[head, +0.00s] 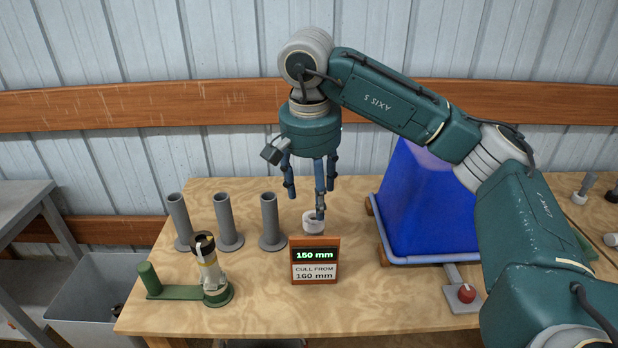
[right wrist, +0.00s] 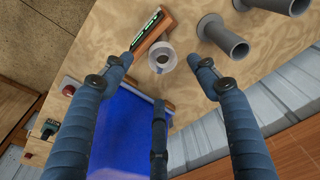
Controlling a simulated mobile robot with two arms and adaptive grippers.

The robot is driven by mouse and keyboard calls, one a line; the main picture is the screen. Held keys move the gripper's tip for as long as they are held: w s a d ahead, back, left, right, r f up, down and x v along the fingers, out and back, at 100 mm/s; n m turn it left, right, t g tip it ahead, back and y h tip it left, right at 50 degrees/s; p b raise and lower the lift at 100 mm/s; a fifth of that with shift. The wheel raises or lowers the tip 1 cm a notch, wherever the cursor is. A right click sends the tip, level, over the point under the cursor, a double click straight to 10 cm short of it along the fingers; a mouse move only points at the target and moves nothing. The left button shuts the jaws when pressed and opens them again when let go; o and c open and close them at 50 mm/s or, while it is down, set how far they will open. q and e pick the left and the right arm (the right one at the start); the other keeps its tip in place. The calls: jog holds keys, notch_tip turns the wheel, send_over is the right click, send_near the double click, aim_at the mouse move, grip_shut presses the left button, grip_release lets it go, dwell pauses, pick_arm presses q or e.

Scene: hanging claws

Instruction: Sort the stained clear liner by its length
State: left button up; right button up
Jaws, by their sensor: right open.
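A pale, see-through liner with a dark top (head: 207,258) stands upright in a green gauge (head: 178,291) at the front left of the table. A small sign (head: 315,268) reads 150 mm in green, above "CULL FROM 160 mm". My right gripper (head: 310,198) hangs pointing down with its three fingers spread, open and empty. It is behind the sign, above a small white cup (head: 313,223), and to the right of and behind the liner. The right wrist view shows the white cup (right wrist: 163,60) between and beyond the fingers. My left gripper is not in view.
Grey upright tubes (head: 227,224) stand in a row behind the gauge. A blue hood (head: 433,205) on a blue-rimmed base stands right of the sign, with a red button (head: 466,292) before it. A grey bin (head: 84,310) sits lower left. The table front is mostly clear.

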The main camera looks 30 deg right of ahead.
aim_at(313, 216)
jog(key=f, duration=0.3)
jog(key=w+f+p, duration=0.1)
jog(key=shift+d+f, duration=0.35)
jog(key=shift+f, duration=0.05)
notch_tip(313, 216, down, 2)
jog(key=shift+d+f, duration=0.1)
jog(key=shift+w, duration=0.15)
jog(key=shift+c, duration=0.8)
jog(key=c, duration=1.1)
jog(key=shift+o, duration=1.4)
grip_shut()
pick_arm(q)
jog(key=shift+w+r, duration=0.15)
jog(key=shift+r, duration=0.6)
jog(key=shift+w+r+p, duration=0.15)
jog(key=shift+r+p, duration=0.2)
jog(key=shift+p, duration=0.2)
pick_arm(e)
jog(key=shift+r, duration=0.6)
